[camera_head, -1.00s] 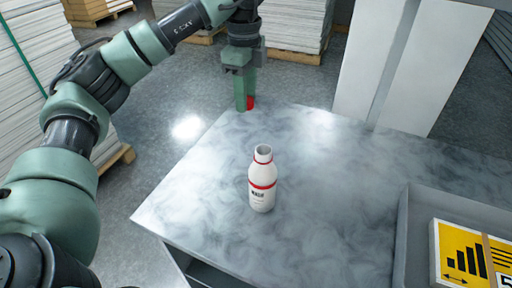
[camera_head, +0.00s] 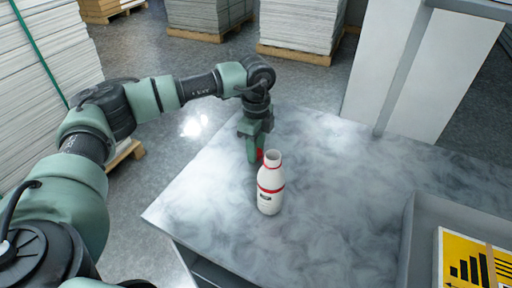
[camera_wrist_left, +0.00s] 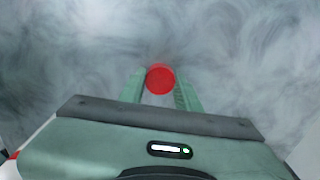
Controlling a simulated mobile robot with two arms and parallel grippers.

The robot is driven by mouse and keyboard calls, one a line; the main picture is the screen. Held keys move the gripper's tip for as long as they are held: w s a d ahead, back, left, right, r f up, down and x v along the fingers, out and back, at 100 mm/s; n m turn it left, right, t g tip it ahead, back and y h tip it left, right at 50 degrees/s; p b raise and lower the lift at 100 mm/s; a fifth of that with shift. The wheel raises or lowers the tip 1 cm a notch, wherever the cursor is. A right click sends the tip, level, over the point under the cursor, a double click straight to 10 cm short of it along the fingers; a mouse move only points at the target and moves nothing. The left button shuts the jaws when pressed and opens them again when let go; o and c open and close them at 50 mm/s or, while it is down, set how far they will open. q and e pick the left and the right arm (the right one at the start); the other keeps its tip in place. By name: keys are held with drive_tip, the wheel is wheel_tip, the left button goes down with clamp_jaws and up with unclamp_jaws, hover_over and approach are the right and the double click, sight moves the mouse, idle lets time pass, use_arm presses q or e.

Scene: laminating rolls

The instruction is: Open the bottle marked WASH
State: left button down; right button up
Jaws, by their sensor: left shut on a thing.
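The white bottle with red bands and a dark label (camera_head: 270,184) stands upright on the grey marbled table; its neck is open, with no cap on it. My left gripper (camera_head: 255,150) is just behind and left of the bottle, pointing down. It is shut on a red cap (camera_wrist_left: 160,79), which shows between the two green fingers in the left wrist view. In the head view the cap is partly hidden by a finger and the bottle's neck. I cannot tell whether the cap touches the table. My right gripper is not in view.
The marbled table (camera_head: 345,185) is clear around the bottle. A grey tray (camera_head: 425,225) holding a yellow box with black bars (camera_head: 468,262) stands at the right. Stacks of sheets on pallets (camera_head: 300,27) stand on the floor behind.

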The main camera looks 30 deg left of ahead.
use_arm(q)
drive_tip(key=shift+f, duration=0.1)
drive_tip(key=c, duration=1)
unclamp_jaws()
drive_tip(key=shift+r, duration=0.6)
wheel_tip(320, 180, up, 11)
drive_tip(key=b, duration=0.2)
drive_tip(key=shift+r, duration=0.15)
